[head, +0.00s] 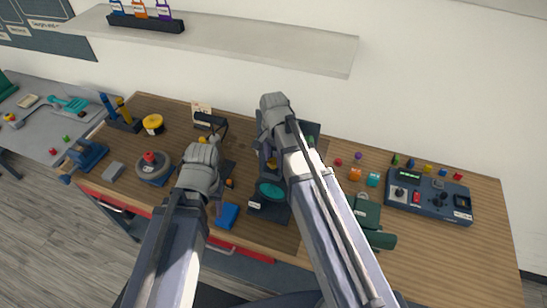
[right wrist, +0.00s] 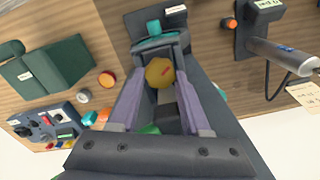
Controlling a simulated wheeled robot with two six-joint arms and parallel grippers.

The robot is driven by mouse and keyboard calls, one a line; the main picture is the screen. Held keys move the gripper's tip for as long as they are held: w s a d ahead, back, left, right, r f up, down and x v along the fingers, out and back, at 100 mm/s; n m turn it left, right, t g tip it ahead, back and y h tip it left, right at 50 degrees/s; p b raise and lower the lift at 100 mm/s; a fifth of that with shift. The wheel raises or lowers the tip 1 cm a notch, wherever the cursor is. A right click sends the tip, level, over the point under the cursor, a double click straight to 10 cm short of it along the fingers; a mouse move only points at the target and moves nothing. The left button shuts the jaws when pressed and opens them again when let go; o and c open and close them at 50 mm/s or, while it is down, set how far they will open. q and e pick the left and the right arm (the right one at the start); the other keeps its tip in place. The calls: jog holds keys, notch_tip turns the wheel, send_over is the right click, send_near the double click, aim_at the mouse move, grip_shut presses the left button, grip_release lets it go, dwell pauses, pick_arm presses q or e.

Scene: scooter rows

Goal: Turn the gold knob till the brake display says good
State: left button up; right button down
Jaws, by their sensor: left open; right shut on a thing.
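The gold knob (right wrist: 160,72), with a red mark on its face, sits between the fingers of my right gripper (right wrist: 161,62) in the right wrist view. The gripper is shut on it. In the head view the knob shows as a small yellow patch (head: 271,163) beside my right arm. A small display with greenish text (right wrist: 268,4) is cut by the top edge of the right wrist view; I cannot read it clearly. My left gripper (head: 217,205) is open, low over the bench near a blue block (head: 228,215); its fingertips are hard to make out.
A teal disc (head: 270,190) on a dark stand lies just in front of the knob. A control box (head: 430,196) and a dark green case (head: 366,213) stand to the right. A red-topped round device (head: 153,167) stands to the left. A shelf (head: 230,45) overhangs the bench's back.

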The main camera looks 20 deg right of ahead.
aim_at(274, 161)
jog(key=shift+m, duration=0.6)
jog(key=shift+c, duration=1.9)
grip_release()
notch_tip(274, 161, up, 8)
jog(key=p, duration=0.8)
jog(key=shift+f, duration=0.1)
